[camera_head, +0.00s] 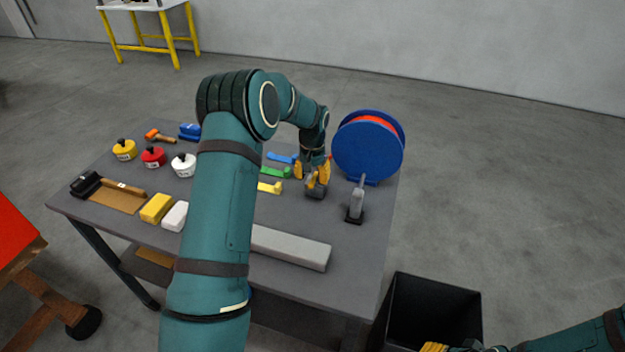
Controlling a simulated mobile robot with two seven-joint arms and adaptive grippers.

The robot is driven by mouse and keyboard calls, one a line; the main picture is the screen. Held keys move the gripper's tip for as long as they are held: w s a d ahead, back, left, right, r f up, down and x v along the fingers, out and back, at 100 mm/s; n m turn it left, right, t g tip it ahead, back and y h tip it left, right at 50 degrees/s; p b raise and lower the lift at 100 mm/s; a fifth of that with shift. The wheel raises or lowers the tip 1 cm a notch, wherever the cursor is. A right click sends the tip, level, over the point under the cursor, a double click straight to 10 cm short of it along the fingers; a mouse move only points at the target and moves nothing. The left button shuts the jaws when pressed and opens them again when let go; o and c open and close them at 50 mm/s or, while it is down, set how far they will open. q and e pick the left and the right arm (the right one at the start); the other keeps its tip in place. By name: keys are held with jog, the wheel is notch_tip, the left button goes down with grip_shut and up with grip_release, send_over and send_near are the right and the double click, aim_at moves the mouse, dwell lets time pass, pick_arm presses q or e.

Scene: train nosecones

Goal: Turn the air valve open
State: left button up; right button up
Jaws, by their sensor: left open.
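My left gripper (315,186), with yellow-orange fingers, is open and points down over the table, near the blue hose reel. It is just left of a grey upright piece with a dark base (356,203), and apart from it. I cannot tell which part is the air valve. The blue reel (362,150) with a red hose wound on it stands at the table's back right. My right gripper (436,347) shows only as a bit of yellow at the bottom edge, and its fingers are mostly cut off.
The grey table (350,240) holds yellow, red and white pots, a brush, yellow and white blocks, a hammer, coloured handled tools and a long grey bar (290,247). A black bin (430,310) stands at the table's front right. My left arm hides the table's middle.

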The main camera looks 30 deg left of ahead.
pick_arm(q)
jog(key=shift+f, duration=0.8)
jog(key=shift+o, duration=0.3)
grip_shut()
